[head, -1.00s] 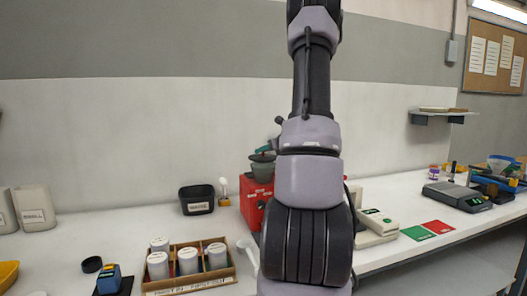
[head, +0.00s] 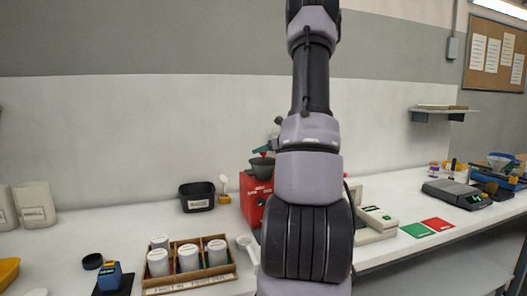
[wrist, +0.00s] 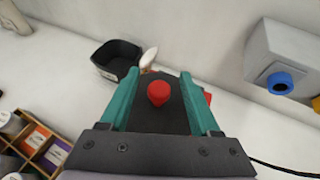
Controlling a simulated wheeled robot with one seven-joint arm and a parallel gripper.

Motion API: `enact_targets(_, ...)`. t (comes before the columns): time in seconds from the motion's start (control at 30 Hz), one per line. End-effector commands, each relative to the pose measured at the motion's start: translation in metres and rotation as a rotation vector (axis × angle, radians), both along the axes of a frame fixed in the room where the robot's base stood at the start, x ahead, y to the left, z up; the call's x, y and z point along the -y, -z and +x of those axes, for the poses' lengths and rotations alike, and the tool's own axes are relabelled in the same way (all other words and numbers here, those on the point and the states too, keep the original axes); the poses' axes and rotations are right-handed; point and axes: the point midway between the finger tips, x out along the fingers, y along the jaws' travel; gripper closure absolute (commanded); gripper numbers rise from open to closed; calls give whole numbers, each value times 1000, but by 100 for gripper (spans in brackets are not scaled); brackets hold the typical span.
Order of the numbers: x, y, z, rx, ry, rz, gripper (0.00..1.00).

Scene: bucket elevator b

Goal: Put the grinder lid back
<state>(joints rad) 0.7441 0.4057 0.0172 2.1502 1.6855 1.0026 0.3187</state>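The grinder (head: 252,198) is a red box on the bench, partly hidden behind my arm in the head view. Its dark hopper (head: 262,168) is on top. The lid (wrist: 160,118) is a dark disc with a red knob (wrist: 158,93), and it lies between my fingers in the wrist view. My gripper (wrist: 160,74) has its two teal fingers wide apart, with clear gaps on both sides of the knob. A teal fingertip shows just above the hopper in the head view. I cannot tell whether the lid sits flush on the hopper.
A black bin (head: 196,197) and a white scoop on a yellow base (head: 224,190) stand left of the grinder. A wooden tray of jars (head: 188,260) is in front. A pale device (head: 375,222) stands to the right. The wall is close behind.

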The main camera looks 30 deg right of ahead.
Motion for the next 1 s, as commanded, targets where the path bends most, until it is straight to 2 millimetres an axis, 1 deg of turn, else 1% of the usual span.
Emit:
enact_targets(0.13, 0, -5, 0, 2, 0, -2, 37)
enact_targets(0.23, 1, -16, -2, 3, 1, -3, 37)
enact_targets(0.6, 12, -45, -77, 1, 3, -2, 37)
enact_targets(0.7, 13, -51, -92, 1, 1, -2, 37)
enact_targets(0.87, 15, -57, -106, 1, 1, -1, 37)
enact_targets(0.93, 7, -61, -108, -2, -26, -18, 37)
enact_targets(0.97, -1, -64, -107, -4, -50, -35, 37)
enact_targets(1.0, -17, -69, -106, -8, -98, -71, 37)
